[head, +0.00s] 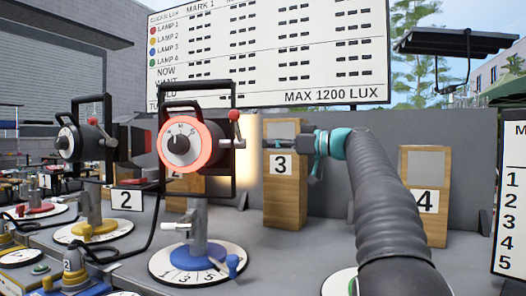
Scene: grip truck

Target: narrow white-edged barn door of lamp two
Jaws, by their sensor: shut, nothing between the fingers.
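Lamp two (67,143) stands at the left on a yellow-collared post (95,208) over a round white base. It has a dark round body with a white dial and a black yoke. I cannot tell which flap has the narrow white edge. My gripper (268,144) is shut and empty, pointing left, in front of the wooden block marked 3. It is well to the right of lamp two, with the nearer lamp between them.
The nearer lamp (193,145), with an orange-ringed dial and blue base, stands mid-picture. A black cable (150,228) loops in front of lamp two. Wooden blocks marked 3 (284,205) and 4 (437,220) stand along the grey back wall. Grey tabletop (285,250) is clear between.

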